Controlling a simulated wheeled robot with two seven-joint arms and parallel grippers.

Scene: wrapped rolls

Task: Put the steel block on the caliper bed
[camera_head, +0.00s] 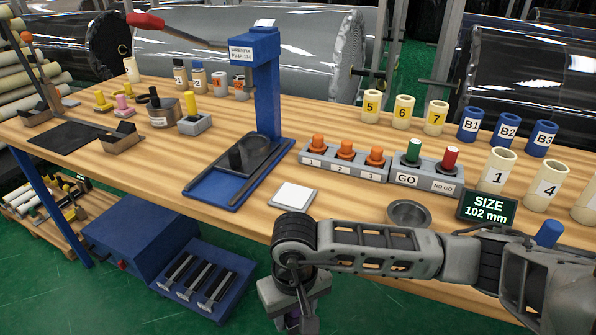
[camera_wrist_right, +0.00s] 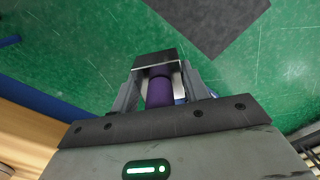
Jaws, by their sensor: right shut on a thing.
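My right gripper (camera_head: 293,300) hangs in front of the bench's near edge, low in the head view. In the head view only a small bit of purple shows below the gripper. I cannot pick out the steel block or the caliper bed for certain. A dark display (camera_head: 486,208) reads "SIZE 102 mm". A pale square plate (camera_head: 293,196) lies bare near the front edge. My left gripper is not in view.
A blue press (camera_head: 268,95) with a red-handled lever stands on the wooden bench. A grey rack (camera_head: 342,166) holds orange-topped plugs, next to a GO/NO GO block (camera_head: 425,174). A round metal dish (camera_head: 408,214) is near my forearm. Numbered tubes stand at right. A blue box (camera_head: 140,233) is below.

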